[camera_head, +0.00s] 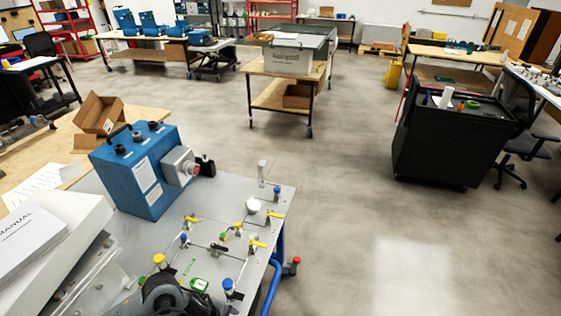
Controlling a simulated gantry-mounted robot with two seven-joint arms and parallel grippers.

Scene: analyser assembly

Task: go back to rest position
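Neither of my grippers can be made out in the head view. A dark rounded part (166,293) is cut off by the bottom edge, over the near part of the grey panel table (232,275); I cannot tell what it belongs to. A blue analyser box (133,172) stands upright on this table, with a grey unit and red knob on its right side. Valves with yellow handles, thin tubing and small fittings are mounted on the panel to its right.
A white box with a manual (30,238) is at the left. An open cardboard box (100,114) lies on a wooden table behind. A black cart (447,140) stands at the right and a wooden workbench (286,92) at the back. The floor between (345,180) is clear.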

